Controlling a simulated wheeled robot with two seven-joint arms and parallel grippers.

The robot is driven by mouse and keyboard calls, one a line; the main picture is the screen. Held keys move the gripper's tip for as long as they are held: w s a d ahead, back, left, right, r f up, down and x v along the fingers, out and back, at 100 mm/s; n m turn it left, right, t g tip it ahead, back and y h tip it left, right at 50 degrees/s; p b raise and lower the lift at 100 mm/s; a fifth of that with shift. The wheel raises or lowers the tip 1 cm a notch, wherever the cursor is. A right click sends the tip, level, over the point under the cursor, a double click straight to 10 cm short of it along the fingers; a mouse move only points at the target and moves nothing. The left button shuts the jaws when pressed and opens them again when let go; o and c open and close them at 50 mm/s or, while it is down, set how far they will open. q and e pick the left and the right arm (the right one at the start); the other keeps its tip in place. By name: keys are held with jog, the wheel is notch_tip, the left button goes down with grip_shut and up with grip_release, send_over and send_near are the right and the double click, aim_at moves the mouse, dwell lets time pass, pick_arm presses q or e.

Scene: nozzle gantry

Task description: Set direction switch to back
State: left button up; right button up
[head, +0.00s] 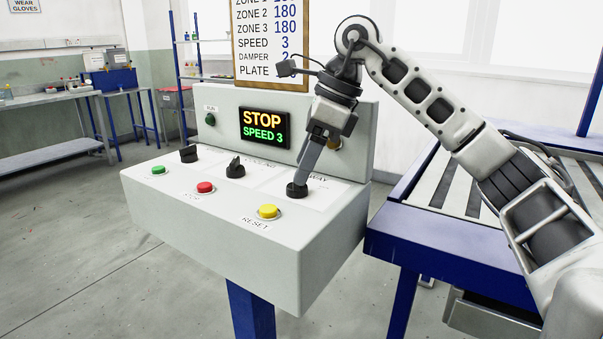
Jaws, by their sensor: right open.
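The grey control console (215,225) has three black rotary switches in a row on its sloped top. The right one (297,190) has a label ending in "WAY" and appears to be the direction switch; its position marks are hidden or too small to read. My right gripper (300,181) reaches down onto this switch, fingertips at or just above it. It is open; I cannot tell whether the fingers touch the switch. The middle switch (235,168) and left switch (188,154) are clear of it. My left gripper is out of view.
The display (264,128) reads "STOP" and "SPEED 3". Green (158,170), red (205,188) and yellow RESET (268,211) buttons line the console's front. A settings board (270,45) stands behind. A blue-framed conveyor (450,250) is at the right.

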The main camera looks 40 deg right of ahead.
jog(key=shift+x, duration=1)
jog(key=c, duration=1)
